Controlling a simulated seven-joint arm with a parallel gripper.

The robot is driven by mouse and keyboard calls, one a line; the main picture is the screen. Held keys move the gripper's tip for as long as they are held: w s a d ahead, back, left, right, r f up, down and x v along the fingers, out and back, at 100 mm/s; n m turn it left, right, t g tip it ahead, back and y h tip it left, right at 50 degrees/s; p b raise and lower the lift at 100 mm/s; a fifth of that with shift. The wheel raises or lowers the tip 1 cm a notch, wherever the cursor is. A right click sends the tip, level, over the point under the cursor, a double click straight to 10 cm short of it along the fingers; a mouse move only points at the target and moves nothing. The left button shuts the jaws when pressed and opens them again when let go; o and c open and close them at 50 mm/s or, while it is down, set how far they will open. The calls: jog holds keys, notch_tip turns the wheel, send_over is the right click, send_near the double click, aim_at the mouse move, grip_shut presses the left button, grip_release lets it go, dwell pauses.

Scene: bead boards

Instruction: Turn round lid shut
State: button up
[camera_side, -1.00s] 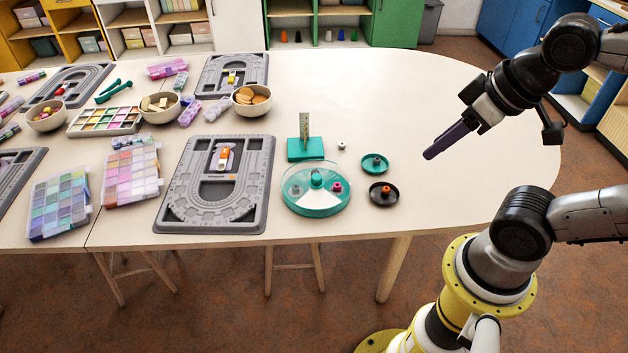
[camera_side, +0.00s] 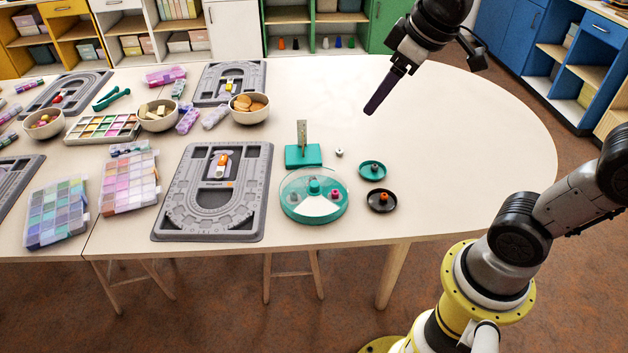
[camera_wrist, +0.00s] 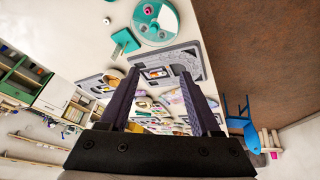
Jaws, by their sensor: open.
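The round box with a teal base and a clear lid (camera_side: 300,206) sits near the table's front edge, right of the grey bead board. A teal knob (camera_side: 314,187) stands at the middle of its lid. A pink bead and a grey bead show inside, and a pale wedge faces the front. The box also shows at the top of the wrist view (camera_wrist: 166,34). My gripper (camera_side: 370,110) is above the table, up and to the right of the box, well apart from it. In the wrist view its two dark fingers (camera_wrist: 159,90) are spread with nothing between them.
A teal stand with an upright piece (camera_side: 304,155) is just behind the box. A small white bead (camera_side: 339,153), a teal dish (camera_side: 372,170) and a black dish (camera_side: 381,201) lie to its right. A grey bead board (camera_side: 252,205) is to its left. The table's right side is clear.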

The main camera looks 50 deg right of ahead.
jog(key=w+f+g, duration=0.1)
jog(key=w+f, duration=0.1)
jog(key=w, duration=0.5)
jog(key=n+g, duration=0.1)
jog(key=g, duration=0.3)
send_over(314, 184)
notch_tip(314, 184, down, 17)
notch_tip(314, 184, down, 14)
jog(key=shift+f, duration=0.1)
grip_shut()
dwell(0.3)
